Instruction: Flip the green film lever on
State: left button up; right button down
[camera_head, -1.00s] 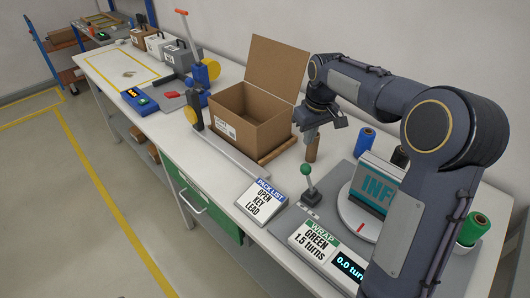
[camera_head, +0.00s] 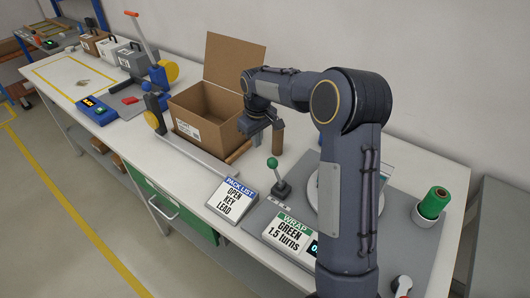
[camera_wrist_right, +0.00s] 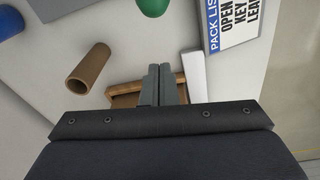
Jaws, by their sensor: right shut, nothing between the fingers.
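A lever with a green ball knob (camera_head: 272,163) stands on a dark base on the grey mat, behind the WRAP sign, its stem leaning slightly. The knob also shows at the top edge of the right wrist view (camera_wrist_right: 154,5), with its stem out of frame. My right gripper (camera_head: 254,130) is shut and empty, behind and a little left of the knob, near the open box, and apart from the lever. Its closed fingers (camera_wrist_right: 159,86) show in the right wrist view. The green film roll (camera_head: 434,203) stands in a white holder at the right. My left gripper is out of view.
A brown tube (camera_head: 278,140) stands close beside my right gripper. An open cardboard box (camera_head: 203,126) is to its left. The PACK LIST sign (camera_head: 232,200) and WRAP sign (camera_head: 289,238) stand in front. My right arm hides much of the turntable (camera_head: 312,193).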

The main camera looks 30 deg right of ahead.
jog(key=s+f+p, duration=0.1)
jog(key=f, duration=0.1)
jog(key=s+d+f+p, duration=0.1)
jog(key=s+f, duration=0.1)
jog(key=shift+s, duration=0.15)
dwell(0.4)
jog(key=s+d+t+y+b, duration=0.1)
jog(key=s+d+t+b, duration=0.1)
jog(key=b, duration=0.9)
jog(key=s+d+r+t+y+b, duration=0.1)
jog(key=s+t+b, duration=0.4)
jog(key=b, duration=0.6)
jog(key=shift+s+d+r+y, duration=0.2)
jog(key=shift+s+d+y, duration=0.2)
jog(key=shift+s, duration=0.85)
jog(key=shift+s+f, duration=0.15)
